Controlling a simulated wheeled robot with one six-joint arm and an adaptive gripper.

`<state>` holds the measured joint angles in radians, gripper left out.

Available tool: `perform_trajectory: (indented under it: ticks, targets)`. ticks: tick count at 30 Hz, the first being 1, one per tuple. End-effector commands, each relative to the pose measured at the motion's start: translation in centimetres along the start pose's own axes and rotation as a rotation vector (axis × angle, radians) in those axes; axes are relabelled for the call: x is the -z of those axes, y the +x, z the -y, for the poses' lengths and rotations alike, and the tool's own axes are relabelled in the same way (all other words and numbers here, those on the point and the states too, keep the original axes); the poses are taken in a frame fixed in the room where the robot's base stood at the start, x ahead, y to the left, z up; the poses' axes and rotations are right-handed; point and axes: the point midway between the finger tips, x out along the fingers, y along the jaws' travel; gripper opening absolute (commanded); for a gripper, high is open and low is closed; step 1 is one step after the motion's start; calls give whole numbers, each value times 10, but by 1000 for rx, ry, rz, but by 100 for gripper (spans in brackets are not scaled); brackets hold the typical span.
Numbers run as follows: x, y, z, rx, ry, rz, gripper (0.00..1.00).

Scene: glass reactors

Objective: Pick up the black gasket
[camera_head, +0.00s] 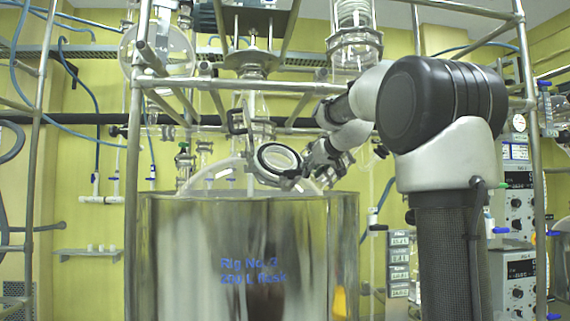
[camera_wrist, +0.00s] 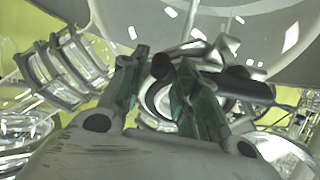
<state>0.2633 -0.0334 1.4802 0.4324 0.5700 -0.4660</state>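A black ring, apparently the gasket (camera_head: 278,160), shows in the head view at a round glass opening on top of the reactor, tilted toward the camera. My gripper (camera_head: 306,174) is just right of the ring, close to its lower right edge; I cannot tell whether they touch. In the wrist view my gripper (camera_wrist: 164,60) has its two green-padded fingers apart. A small dark piece (camera_wrist: 160,66) shows between the fingertips, and a round, pale opening lies behind them. The right finger hides part of it, and I cannot tell which dark parts there are the gasket.
The steel reactor jacket (camera_head: 250,260) stands below, with glass necks and clamps crowding its top. Metal frame bars (camera_head: 235,85) cross in front and above. In the wrist view a ribbed glass fitting (camera_wrist: 62,70) is at left and a black-handled clamp (camera_wrist: 240,86) at right.

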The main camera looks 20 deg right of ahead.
Motion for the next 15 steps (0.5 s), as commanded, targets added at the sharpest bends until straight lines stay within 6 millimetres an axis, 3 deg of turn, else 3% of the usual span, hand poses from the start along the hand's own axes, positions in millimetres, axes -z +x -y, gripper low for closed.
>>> perform_trajectory:
  ticks: [4,12,15]
  targets:
    - [-1,19,0,0,0,1,31]
    - [0,21,0,0,0,0,31]
    - [0,21,0,0,0,0,13]
